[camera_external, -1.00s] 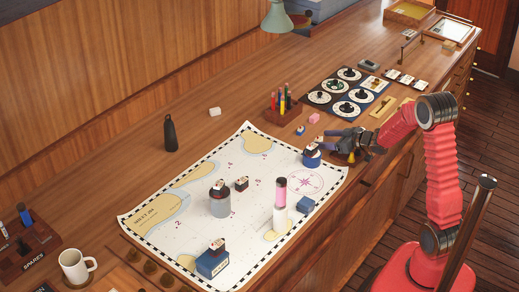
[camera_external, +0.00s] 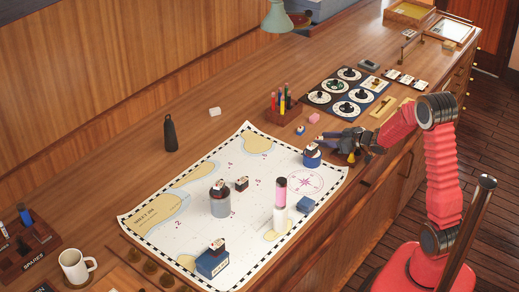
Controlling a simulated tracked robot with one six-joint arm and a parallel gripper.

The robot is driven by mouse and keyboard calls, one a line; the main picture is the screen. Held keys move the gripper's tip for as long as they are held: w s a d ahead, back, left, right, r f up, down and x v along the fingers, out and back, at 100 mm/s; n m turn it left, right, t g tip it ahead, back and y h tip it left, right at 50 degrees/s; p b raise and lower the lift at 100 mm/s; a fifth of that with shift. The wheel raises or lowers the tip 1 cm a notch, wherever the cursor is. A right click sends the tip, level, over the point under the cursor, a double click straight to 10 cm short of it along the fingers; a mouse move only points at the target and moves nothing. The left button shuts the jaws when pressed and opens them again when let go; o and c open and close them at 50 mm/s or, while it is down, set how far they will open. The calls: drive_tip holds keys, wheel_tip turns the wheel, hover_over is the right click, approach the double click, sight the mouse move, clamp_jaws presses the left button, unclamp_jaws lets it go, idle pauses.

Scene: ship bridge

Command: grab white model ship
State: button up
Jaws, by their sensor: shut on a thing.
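My gripper (camera_external: 326,137) is at the right rear of the chart, its fingertips over the back edge of a round blue stand (camera_external: 312,161). It is shut on a small white-and-dark model ship (camera_external: 311,147) at the top of that stand. The ship is small and partly hidden by the fingers; I cannot tell whether it still touches the stand. Other small model pieces show on a grey cylinder (camera_external: 220,206), on a blue box (camera_external: 211,265) and low on the chart (camera_external: 241,184).
A pink-and-white cylinder (camera_external: 280,205) and a low blue block (camera_external: 306,204) stand left of my arm on the chart. A pen holder (camera_external: 283,114) and a dial panel (camera_external: 347,92) are behind. A dark bottle (camera_external: 170,132) and a mug (camera_external: 76,266) are at left.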

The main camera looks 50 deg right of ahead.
drive_tip(key=shift+r, duration=0.15)
wheel_tip(320, 180, up, 10)
idle(0.5)
idle(0.5)
